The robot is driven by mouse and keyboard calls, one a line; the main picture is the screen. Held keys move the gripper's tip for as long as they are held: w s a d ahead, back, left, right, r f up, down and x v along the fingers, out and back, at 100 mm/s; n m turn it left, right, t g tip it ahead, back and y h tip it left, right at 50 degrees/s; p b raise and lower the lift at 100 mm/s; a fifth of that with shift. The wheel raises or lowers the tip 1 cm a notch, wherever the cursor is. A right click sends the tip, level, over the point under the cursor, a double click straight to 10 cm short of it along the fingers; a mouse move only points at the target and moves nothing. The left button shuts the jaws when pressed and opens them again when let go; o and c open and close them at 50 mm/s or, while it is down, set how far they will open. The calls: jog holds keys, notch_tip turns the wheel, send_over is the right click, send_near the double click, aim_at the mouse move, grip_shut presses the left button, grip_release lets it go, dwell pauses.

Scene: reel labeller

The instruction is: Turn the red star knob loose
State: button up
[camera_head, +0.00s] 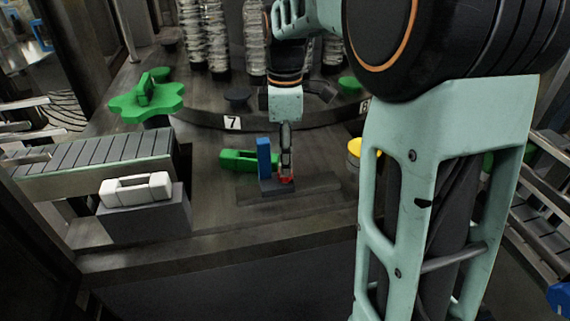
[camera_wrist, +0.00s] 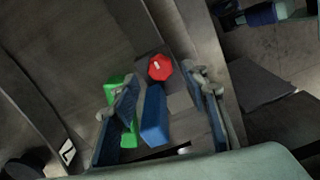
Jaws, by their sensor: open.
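The red star knob (camera_head: 287,180) is small and low on a dark block in the head view, partly hidden by my gripper. In the wrist view the red knob (camera_wrist: 160,68) shows its face with a pale mark, and it lies between and slightly beyond the fingertips. My gripper (camera_head: 286,168) points down just above the knob. In the wrist view my gripper (camera_wrist: 162,80) is open, with one finger on each side and nothing held. Whether a finger touches the knob cannot be told.
An upright blue block (camera_head: 264,158) stands close left of the knob, between my fingers in the wrist view (camera_wrist: 155,118). A green handle (camera_head: 238,160) lies beside it. A white handle (camera_head: 135,190), a conveyor (camera_head: 100,150) and a large green star knob (camera_head: 147,100) are farther left.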

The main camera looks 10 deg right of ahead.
notch_tip(320, 180, up, 9)
dwell(0.3)
